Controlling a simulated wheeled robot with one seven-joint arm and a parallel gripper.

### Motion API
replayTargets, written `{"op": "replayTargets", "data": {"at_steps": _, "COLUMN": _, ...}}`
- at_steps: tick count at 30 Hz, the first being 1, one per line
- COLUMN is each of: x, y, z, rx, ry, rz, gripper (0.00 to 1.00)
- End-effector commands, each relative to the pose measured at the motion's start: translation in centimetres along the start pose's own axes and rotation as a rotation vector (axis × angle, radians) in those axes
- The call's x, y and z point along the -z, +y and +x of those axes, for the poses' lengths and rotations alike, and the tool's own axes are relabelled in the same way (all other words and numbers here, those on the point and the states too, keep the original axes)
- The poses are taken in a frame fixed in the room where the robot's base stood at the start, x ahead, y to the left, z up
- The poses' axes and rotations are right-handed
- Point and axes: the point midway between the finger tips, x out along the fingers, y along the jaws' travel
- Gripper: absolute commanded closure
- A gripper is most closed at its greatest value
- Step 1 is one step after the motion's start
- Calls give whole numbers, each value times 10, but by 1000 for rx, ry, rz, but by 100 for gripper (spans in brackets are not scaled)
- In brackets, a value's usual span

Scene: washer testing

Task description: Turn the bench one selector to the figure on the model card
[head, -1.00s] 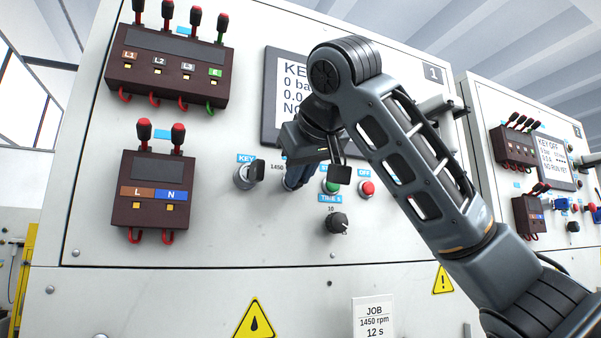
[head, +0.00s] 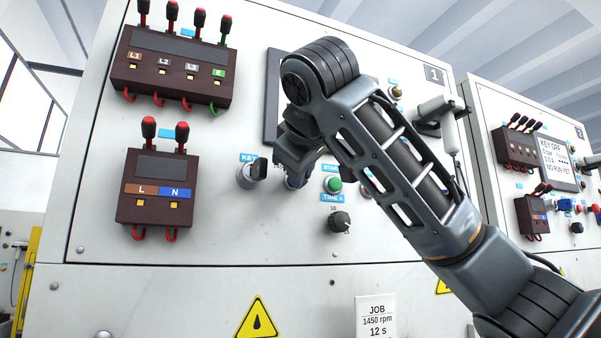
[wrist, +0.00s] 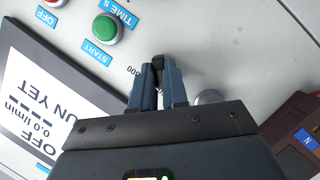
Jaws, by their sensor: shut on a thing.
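My gripper (head: 297,172) is at bench one's panel, between the key switch (head: 252,173) and the green START button (head: 333,185). In the wrist view my gripper (wrist: 158,72) is shut on the small black selector knob (wrist: 158,62), whose tip shows between the fingers. A white card (head: 376,318) low on the bench reads JOB, 1450 rpm, 12 s.
The TIME S knob (head: 339,222) sits below START. My arm hides most of the display (head: 271,95) and much of the OFF button. Dark terminal blocks with red-tipped levers, L N (head: 158,188) and L1 to E (head: 174,70), stand at left. Bench two (head: 530,110) is at right.

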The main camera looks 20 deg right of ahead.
Motion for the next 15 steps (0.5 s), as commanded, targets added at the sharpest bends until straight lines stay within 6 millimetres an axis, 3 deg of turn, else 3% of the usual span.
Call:
{"op": "replayTargets", "data": {"at_steps": 9, "x": 1, "y": 0, "z": 0, "rx": 0, "ry": 2, "rz": -3, "gripper": 100}}
{"op": "replayTargets", "data": {"at_steps": 10, "x": 1, "y": 0, "z": 0, "rx": 0, "ry": 3, "rz": -3, "gripper": 83}}
{"op": "replayTargets", "data": {"at_steps": 15, "x": 1, "y": 0, "z": 0, "rx": 0, "ry": 2, "rz": -2, "gripper": 67}}
